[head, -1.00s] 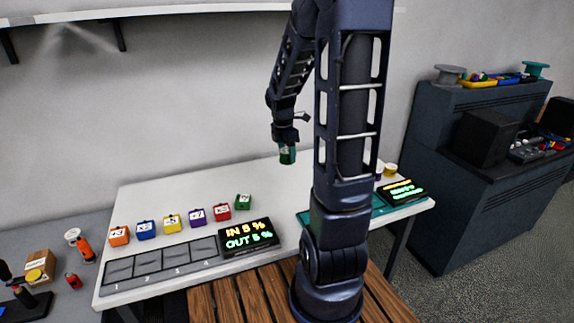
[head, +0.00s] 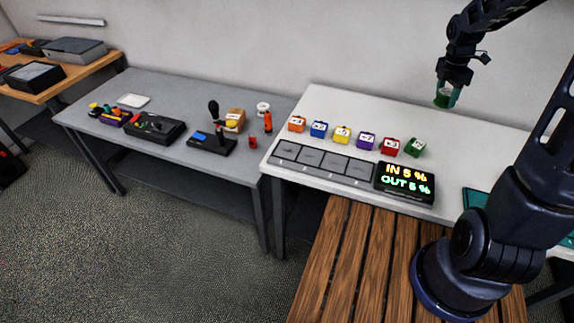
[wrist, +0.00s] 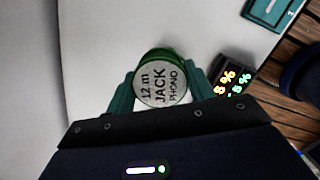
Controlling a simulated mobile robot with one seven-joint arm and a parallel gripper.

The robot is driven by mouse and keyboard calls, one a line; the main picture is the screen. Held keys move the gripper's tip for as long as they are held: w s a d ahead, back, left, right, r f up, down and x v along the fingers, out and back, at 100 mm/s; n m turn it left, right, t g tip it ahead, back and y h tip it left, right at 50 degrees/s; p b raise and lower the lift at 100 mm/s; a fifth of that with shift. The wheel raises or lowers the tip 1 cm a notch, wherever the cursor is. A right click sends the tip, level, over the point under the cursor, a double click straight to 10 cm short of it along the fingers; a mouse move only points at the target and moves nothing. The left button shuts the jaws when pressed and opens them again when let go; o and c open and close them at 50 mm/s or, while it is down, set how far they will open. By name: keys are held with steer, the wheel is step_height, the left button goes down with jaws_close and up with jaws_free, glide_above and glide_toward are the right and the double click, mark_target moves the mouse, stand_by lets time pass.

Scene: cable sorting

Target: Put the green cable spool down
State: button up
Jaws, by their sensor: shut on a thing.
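The green cable spool (wrist: 159,82) is between the fingers of my gripper (wrist: 162,92) in the wrist view. Its round white face reads "12 m JACK PHONO". In the head view my gripper (head: 446,94) is shut on the spool (head: 443,100), which it holds above the right back part of the white table (head: 480,150). The spool appears clear of the tabletop.
Several coloured boxes (head: 342,134) stand in a row on the white table. In front are a strip of numbered grey pads (head: 322,160) and a lit display (head: 404,182). A grey table (head: 180,100) with tools adjoins on the left. White tabletop beneath the spool is clear.

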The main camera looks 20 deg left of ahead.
steer(key=w+a+f+n, duration=0.2)
steer(key=a+n, duration=0.2)
steer(key=a, duration=1.3)
steer(key=n+y, duration=0.2)
steer(key=n, duration=0.8)
glide_above(245, 167)
step_height(245, 167, down, 8)
steer(key=shift+t, duration=0.3)
steer(key=f, duration=2)
steer(key=shift+s, duration=0.25)
steer(key=shift+f, duration=0.15)
steer(key=o, duration=1)
steer(key=r, duration=0.4)
steer(key=s+r, duration=0.1)
steer(key=r, duration=0.7)
steer(key=shift+s+d, duration=0.15)
steer(key=shift+s, duration=0.1)
